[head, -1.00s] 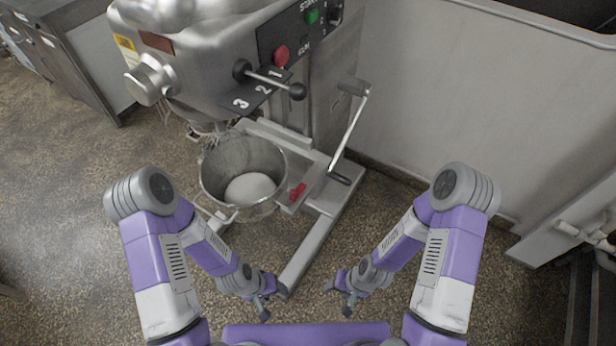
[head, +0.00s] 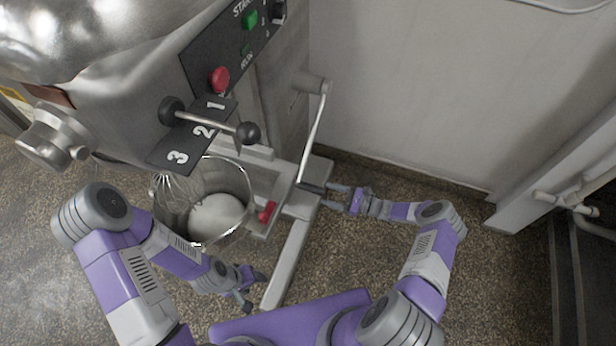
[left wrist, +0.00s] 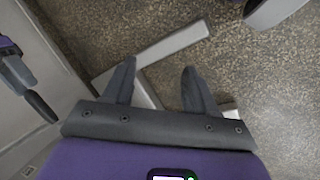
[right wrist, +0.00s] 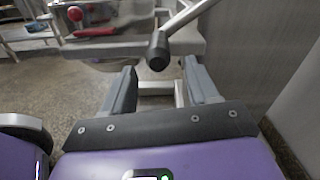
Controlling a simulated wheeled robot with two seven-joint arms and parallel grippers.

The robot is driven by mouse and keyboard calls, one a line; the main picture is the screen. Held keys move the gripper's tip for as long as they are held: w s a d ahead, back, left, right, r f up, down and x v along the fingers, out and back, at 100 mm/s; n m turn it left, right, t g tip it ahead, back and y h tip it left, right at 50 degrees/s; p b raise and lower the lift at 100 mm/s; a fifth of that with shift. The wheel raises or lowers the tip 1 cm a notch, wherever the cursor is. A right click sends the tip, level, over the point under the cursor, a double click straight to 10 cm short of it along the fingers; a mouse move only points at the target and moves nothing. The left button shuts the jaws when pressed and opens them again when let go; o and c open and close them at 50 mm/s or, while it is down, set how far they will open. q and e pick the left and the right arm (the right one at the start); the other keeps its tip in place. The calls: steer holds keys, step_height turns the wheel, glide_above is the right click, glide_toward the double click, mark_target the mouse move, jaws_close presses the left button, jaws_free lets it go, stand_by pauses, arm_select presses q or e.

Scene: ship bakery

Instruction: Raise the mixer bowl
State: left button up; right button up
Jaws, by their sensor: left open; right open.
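The mixer bowl (head: 237,187) is a metal bowl with a pale mass inside, under the mixer head with the wire whisk (head: 178,187) at its rim. The crank (head: 313,135) on the mixer's side hangs with its dark handle (head: 312,188) at the bottom. My right gripper (head: 338,196) is open just right of that handle. In the right wrist view the handle's dark end (right wrist: 158,52) shows ahead, centred between and beyond the open fingers (right wrist: 162,88). My left gripper (head: 254,290) is open and empty, low in front of the bowl; its fingers (left wrist: 155,85) point at the floor and the mixer's base leg.
A red lever (head: 267,212) sits beside the bowl. The gear lever (head: 215,122) and red button (head: 219,80) are on the mixer head above. A pale wall panel (head: 400,90) stands behind the crank. Floor right of the mixer's base is clear.

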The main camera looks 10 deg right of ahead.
mark_target(301, 186)
steer(key=x, duration=0.7)
steer(key=shift+a+r+b, duration=0.15)
steer(key=shift+r+b, duration=0.2)
steer(key=shift+b, duration=0.05)
jaws_close()
